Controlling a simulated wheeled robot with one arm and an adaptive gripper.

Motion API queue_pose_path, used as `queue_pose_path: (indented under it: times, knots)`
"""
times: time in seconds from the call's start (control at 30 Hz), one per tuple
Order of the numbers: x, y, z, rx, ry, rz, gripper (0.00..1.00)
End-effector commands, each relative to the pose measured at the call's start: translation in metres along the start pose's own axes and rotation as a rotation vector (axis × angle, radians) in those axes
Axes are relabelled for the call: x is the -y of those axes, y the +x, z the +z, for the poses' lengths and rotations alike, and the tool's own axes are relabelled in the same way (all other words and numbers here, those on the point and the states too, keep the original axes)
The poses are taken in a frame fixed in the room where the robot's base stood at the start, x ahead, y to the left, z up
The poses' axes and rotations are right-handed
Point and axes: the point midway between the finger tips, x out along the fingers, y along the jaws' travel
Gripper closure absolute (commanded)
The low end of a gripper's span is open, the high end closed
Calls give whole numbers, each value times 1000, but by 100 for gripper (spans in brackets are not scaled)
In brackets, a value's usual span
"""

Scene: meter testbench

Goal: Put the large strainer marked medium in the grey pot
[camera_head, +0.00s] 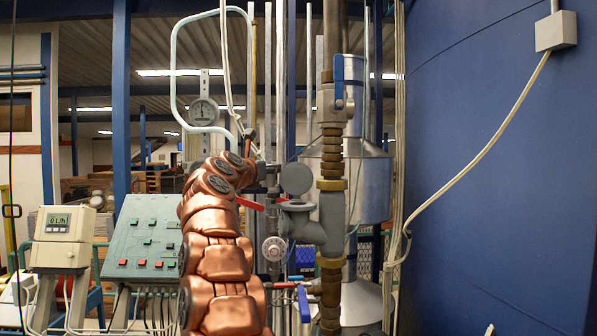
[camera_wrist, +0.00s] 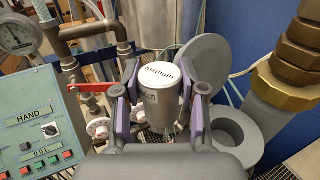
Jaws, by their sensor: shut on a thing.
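The large strainer (camera_wrist: 163,95) is a grey cylinder with a white round cap that reads "medium". In the wrist view it stands between the fingers of my gripper (camera_wrist: 160,74), which is shut on it. The grey pot (camera_wrist: 246,133) is to the right of the strainer, its round mouth open. Its round grey lid (camera_wrist: 203,64) is swung up behind the mouth. The strainer is beside the pot, not in it. In the head view the pot (camera_head: 297,222) and raised lid (camera_head: 297,178) are right of my copper arm. The strainer cannot be made out there.
A brass-fitted pipe (camera_wrist: 281,80) rises right of the pot. A red valve handle (camera_wrist: 88,87) and white handwheels (camera_wrist: 98,128) are left of my gripper. A green control panel (camera_head: 142,240) stands left of my arm. A big blue tank (camera_head: 500,180) fills the right.

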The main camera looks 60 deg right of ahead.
Motion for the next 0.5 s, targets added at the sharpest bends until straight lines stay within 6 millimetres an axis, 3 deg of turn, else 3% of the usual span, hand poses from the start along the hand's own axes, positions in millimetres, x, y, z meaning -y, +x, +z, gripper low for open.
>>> queue_pose_path:
  times: [0.5]
  knots:
    - [71,1,3,1,-2,-112,96]
